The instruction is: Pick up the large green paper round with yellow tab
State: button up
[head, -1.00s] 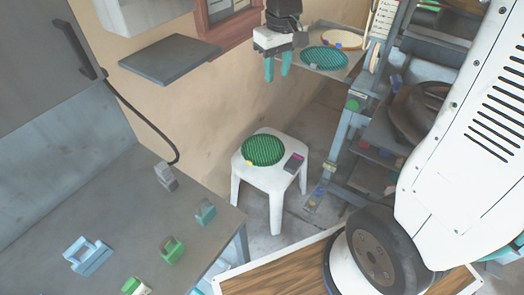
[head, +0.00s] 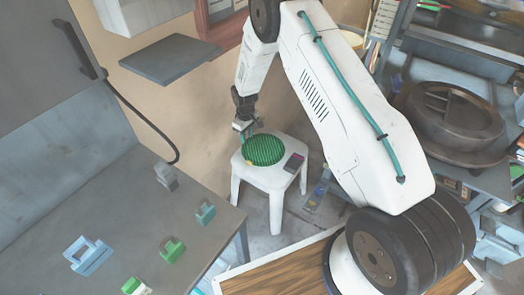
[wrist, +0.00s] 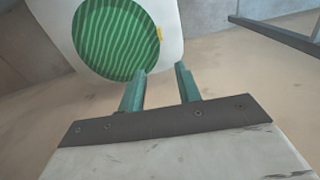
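The large green paper round (head: 265,150) with wavy stripes lies flat on a white stool (head: 240,172). Its small yellow tab (head: 249,161) is at its lower left edge in the head view. The round also shows in the wrist view (wrist: 112,40), with the yellow tab (wrist: 160,33) on its right edge. My gripper (head: 250,134) is at the back left edge of the round. In the wrist view its teal fingers (wrist: 160,80) are apart, with nothing between them, and their tips are just by the round's near edge. I cannot tell if they touch it.
A dark phone-like block (head: 294,162) with a pink end lies on the stool, right of the round. A grey bench (head: 110,215) with several small coloured blocks is at the left. The beige wall (head: 195,110) is close behind the stool.

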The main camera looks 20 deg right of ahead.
aim_at(249, 164)
jog(key=shift+n, duration=0.3)
notch_tip(249, 164, down, 16)
jog(key=shift+s, duration=0.1)
grip_shut()
